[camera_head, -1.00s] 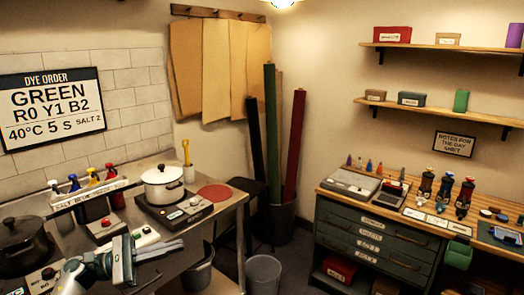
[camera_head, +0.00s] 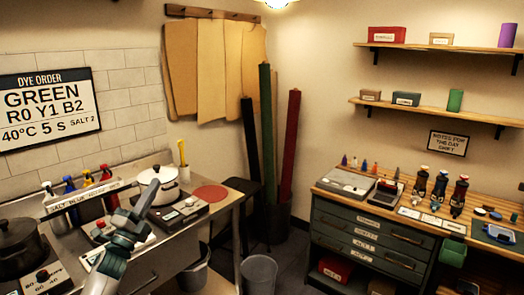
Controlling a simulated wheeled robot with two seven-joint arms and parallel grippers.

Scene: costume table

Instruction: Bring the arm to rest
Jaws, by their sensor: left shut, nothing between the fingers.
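My left arm rises from the bottom left of the head view. Its gripper (camera_head: 151,190) points up and to the right, in front of the white pot (camera_head: 165,192) on the steel counter. The gripper is shut and empty. It covers part of the pot and of the things behind it; I cannot tell its exact gap to them. My right gripper is not in view.
A dark pot (camera_head: 22,245) stands on the counter at the left. Bottles with coloured tops (camera_head: 88,180) stand behind a labelled rack. A grey bin (camera_head: 259,274) stands on the floor.

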